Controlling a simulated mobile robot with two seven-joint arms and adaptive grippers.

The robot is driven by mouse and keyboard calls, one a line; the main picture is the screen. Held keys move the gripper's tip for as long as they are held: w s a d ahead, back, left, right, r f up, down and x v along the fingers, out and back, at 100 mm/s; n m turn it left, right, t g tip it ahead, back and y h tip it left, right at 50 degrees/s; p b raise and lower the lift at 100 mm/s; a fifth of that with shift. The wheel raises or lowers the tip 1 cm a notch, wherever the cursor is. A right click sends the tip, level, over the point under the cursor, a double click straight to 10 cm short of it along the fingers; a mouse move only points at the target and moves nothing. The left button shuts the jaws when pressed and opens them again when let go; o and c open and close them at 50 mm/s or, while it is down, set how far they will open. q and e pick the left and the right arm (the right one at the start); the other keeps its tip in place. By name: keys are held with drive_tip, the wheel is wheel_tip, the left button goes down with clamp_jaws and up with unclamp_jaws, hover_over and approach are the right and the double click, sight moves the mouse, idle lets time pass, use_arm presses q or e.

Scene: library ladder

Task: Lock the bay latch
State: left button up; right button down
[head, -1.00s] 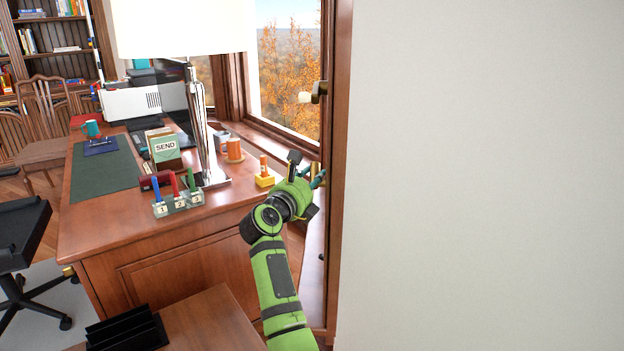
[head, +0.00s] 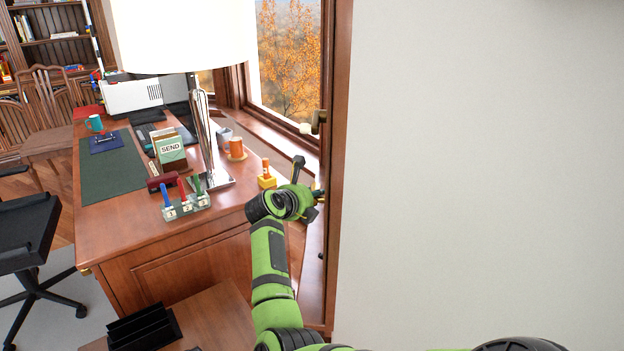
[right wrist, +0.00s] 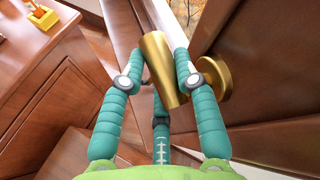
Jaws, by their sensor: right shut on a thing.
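A brass latch handle (right wrist: 162,68) sits by a round brass base plate (right wrist: 212,78) on the wooden window frame in the right wrist view. My right gripper (right wrist: 158,80) has its teal fingers closed around the handle, one on each side and a third below. The handle stands tilted, its wider end up. In the head view my right gripper (head: 316,194) is at the window frame's lower part, and the handle is mostly hidden there. Another brass fitting with a pale knob (head: 314,123) is higher on the frame. My left gripper is not in view.
A wooden desk (head: 130,245) with a lamp (head: 205,145), stamp rack (head: 185,207) and orange mug (head: 235,148) stands left of my arm. A yellow stamp holder (head: 267,182) is near the desk edge. A plain wall (head: 480,170) fills the right.

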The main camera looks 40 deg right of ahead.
drive_tip(key=shift+g+y+p, duration=0.3)
drive_tip(key=shift+y+p, duration=0.1)
drive_tip(key=shift+p, duration=0.25)
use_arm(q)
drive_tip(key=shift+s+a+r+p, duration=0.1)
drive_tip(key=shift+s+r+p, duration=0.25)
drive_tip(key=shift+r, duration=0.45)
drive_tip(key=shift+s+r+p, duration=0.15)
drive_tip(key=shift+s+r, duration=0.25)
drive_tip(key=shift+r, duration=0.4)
use_arm(e)
drive_tip(key=shift+f+g+y, duration=0.25)
drive_tip(key=shift+g+y, duration=0.15)
drive_tip(key=c, duration=1.2)
unclamp_jaws()
drive_tip(key=shift+o, duration=0.2)
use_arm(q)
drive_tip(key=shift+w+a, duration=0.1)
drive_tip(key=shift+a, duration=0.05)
use_arm(e)
drive_tip(key=shift+a+r, duration=0.15)
drive_tip(key=v, duration=0.7)
drive_tip(key=shift+s, duration=0.15)
